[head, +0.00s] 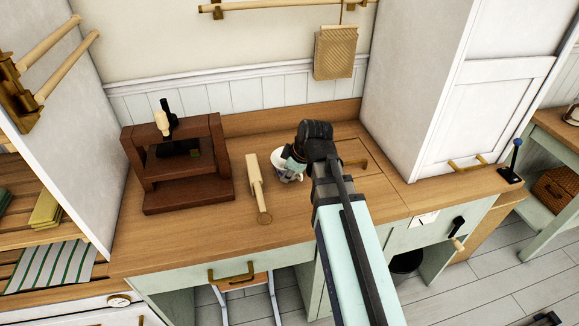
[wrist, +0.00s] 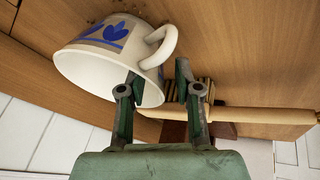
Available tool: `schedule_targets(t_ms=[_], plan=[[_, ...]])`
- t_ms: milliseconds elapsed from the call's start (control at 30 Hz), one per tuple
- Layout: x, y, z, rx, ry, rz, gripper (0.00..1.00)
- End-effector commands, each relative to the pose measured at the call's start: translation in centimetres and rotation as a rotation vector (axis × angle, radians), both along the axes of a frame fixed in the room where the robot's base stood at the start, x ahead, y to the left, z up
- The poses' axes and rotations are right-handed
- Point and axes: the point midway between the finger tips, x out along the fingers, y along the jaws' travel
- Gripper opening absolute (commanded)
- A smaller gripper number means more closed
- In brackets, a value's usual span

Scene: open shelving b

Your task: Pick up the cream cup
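The cream cup (wrist: 75,65) has blue leaf-like decoration and a loop handle (wrist: 160,48). It sits on the wooden counter. In the head view the cup (head: 289,176) is partly hidden by my gripper (head: 292,161). In the wrist view my gripper (wrist: 157,72) is open, with a gap between its two fingers. The left finger overlaps the cup's rim, and the handle shows just beyond the gap between the tips. I cannot tell whether the fingers touch the cup.
A wooden tool with a handle (head: 255,183) lies left of the cup. A dark red-brown press (head: 180,192) stands farther left. A white cabinet (head: 420,70) rises at the right. The counter in front of the cup (head: 225,235) is clear.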

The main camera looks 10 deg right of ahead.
Motion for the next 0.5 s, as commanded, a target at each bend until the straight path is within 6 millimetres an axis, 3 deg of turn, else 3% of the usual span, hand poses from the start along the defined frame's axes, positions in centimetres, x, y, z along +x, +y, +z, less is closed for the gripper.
schedule_targets(t_ms=[200,500], plan=[[0.9,0.5,-1.9,0.000,0.001,0.000,0.33],[1.0,0.6,-2.2,0.000,-0.001,0.000,0.33]])
